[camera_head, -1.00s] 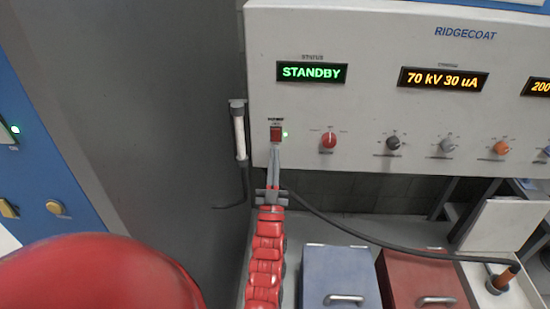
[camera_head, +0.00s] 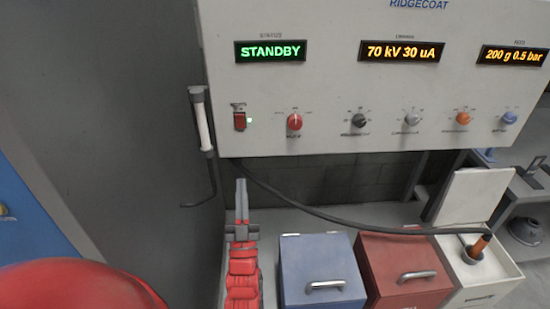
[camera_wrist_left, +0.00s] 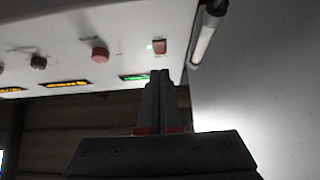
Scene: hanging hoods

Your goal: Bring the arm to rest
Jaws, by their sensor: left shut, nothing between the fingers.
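My left gripper (camera_head: 241,188) is shut and empty, pointing up below the control panel (camera_head: 330,85). The status display (camera_head: 270,51) reads STANDBY. My right gripper is in neither view.
A blue bin (camera_head: 322,250) and a red bin (camera_head: 395,250) stand to the right of my left arm. A white box (camera_head: 500,275) is further right. A white-handled bar (camera_head: 202,125) hangs at the panel's left side.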

